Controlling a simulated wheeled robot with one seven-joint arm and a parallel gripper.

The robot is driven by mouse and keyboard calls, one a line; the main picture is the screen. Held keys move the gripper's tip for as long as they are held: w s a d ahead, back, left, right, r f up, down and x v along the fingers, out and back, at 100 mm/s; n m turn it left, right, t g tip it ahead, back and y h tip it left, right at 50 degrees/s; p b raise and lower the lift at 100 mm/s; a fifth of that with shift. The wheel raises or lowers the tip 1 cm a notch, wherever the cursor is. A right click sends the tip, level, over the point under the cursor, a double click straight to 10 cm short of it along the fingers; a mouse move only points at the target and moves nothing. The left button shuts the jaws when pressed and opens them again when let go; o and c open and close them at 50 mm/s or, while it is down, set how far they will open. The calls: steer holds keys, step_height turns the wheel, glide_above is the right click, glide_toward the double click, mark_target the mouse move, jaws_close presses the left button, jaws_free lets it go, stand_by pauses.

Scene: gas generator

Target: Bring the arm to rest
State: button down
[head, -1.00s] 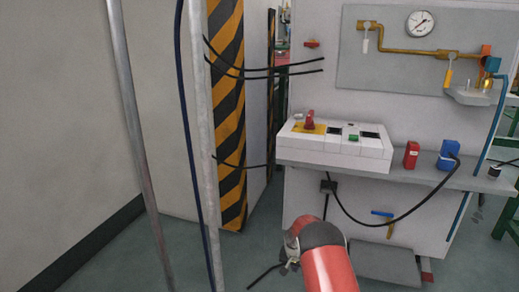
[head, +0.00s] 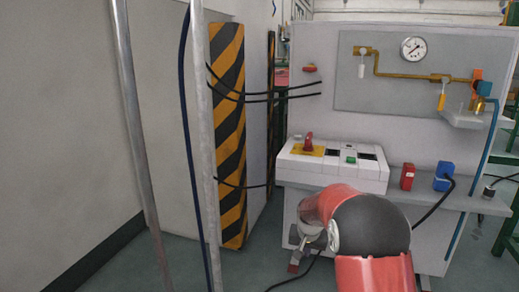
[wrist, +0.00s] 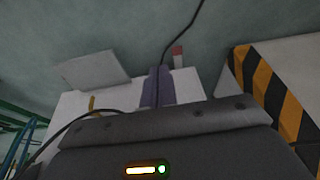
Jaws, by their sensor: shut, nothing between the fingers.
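My red arm with its black joint rises from the bottom of the head view, in front of the white generator bench (head: 300,205). My gripper (head: 297,262) shows small at the arm's far end, low in front of the bench and apart from the floor items as far as I can see. In the wrist view its dark housing fills the bottom, and the grey fingers (wrist: 158,88) are together with nothing held. Much of the wrist and gripper is hidden behind the arm in the head view.
A control box (head: 335,168) with a red switch sits on the bench shelf, beside a red block (head: 407,177) and a blue block (head: 443,178). A striped pillar (head: 229,135) and a metal pole (head: 140,130) stand left. A black cable (wrist: 178,35) crosses the floor.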

steer(key=s+r+n+t+p, duration=0.1)
steer(key=s+r+p, duration=0.2)
steer(key=s+r, duration=1.5)
steer(key=s+r+n+p, duration=0.1)
steer(key=s+r, duration=0.1)
steer(key=s, duration=0.8)
steer(key=s+r+n+t+p, duration=0.1)
steer(key=s+r+p, duration=0.1)
steer(key=s, duration=0.8)
steer(key=shift+d+r+y, duration=0.3)
steer(key=shift+r, duration=0.3)
